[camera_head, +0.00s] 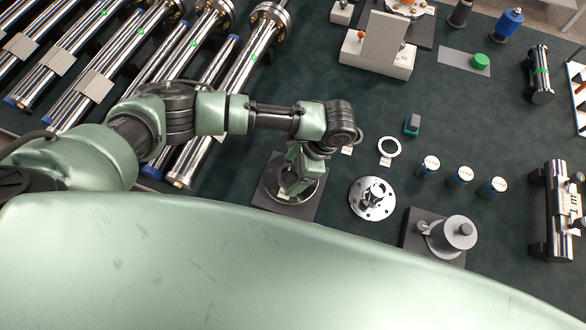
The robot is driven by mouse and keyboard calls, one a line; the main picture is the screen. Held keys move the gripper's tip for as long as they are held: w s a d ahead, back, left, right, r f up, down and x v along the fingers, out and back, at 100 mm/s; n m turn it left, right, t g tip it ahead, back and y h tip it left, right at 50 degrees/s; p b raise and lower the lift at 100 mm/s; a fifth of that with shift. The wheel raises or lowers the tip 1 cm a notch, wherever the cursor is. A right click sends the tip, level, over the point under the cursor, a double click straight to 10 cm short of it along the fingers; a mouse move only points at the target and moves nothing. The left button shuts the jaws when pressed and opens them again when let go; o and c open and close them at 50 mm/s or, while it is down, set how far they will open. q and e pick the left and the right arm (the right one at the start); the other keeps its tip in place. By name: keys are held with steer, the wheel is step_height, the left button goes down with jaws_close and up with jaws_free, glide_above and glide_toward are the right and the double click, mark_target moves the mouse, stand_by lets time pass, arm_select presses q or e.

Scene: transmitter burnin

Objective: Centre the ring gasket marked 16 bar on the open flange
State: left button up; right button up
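My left gripper (293,186) points down over a round metal flange (309,195) on a dark square plate (263,205). A small pale tag (283,196) shows beside the fingers; it may belong to a ring there, but the fingers hide much of it. I cannot tell whether the fingers grip anything. A pale ring gasket (396,154) with a tag lies flat on the table to the right; its marking is too small to read. My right gripper is not in view.
A bolt-holed metal disc (361,208) with a raised centre lies right of the plate. Long metal tubes (195,45) fill the left.

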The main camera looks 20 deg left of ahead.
arm_select(q)
steer(key=shift+r, duration=0.1)
steer(key=b+v, duration=0.1)
steer(key=v, duration=0.6)
steer(key=shift+d+r, duration=0.15)
steer(key=shift+r, duration=0.15)
stand_by(0.4)
